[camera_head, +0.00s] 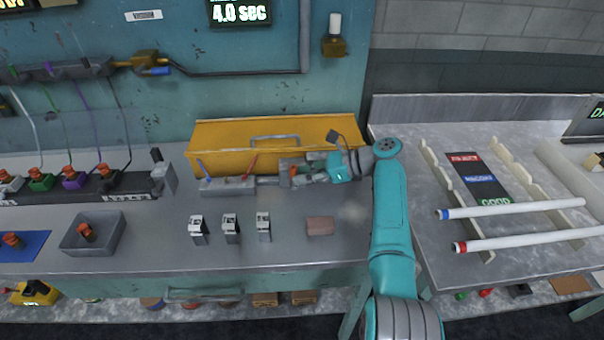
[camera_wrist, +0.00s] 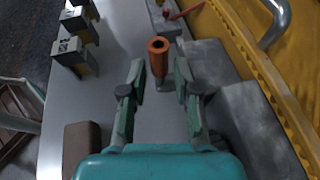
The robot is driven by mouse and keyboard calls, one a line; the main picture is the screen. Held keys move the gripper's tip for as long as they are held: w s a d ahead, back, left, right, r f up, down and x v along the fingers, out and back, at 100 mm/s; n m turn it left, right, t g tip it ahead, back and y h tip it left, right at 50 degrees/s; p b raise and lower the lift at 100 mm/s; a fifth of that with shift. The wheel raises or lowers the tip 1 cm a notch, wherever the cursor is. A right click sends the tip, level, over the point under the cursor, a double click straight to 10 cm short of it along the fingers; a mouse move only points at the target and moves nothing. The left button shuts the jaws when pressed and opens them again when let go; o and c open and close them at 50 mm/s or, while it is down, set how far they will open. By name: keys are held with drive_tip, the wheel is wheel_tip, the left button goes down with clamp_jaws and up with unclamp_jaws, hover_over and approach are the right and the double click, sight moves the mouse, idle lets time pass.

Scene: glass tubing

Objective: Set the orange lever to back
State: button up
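The orange lever has an orange cylindrical knob (camera_wrist: 158,48). In the wrist view it rises just ahead of my gripper (camera_wrist: 160,76), roughly centred between the two fingertips. The fingers are apart and nothing is clamped between them; I cannot tell whether either fingertip touches the lever. In the head view the orange part (camera_head: 292,170) shows small at the tip of my gripper (camera_head: 306,173), which reaches leftward, low over the bench in front of the yellow case. My gripper partly hides the lever and its base there.
A yellow case (camera_head: 225,138) stands right behind. Several small clamps (camera_head: 231,230) and a brown block (camera_head: 320,226) stand in front. Bench between them is clear.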

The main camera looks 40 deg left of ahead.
drive_tip(key=v, duration=1.1)
drive_tip(key=shift+w+d, duration=0.2)
drive_tip(key=shift+w, duration=0.05)
drive_tip(key=shift+r, duration=0.1)
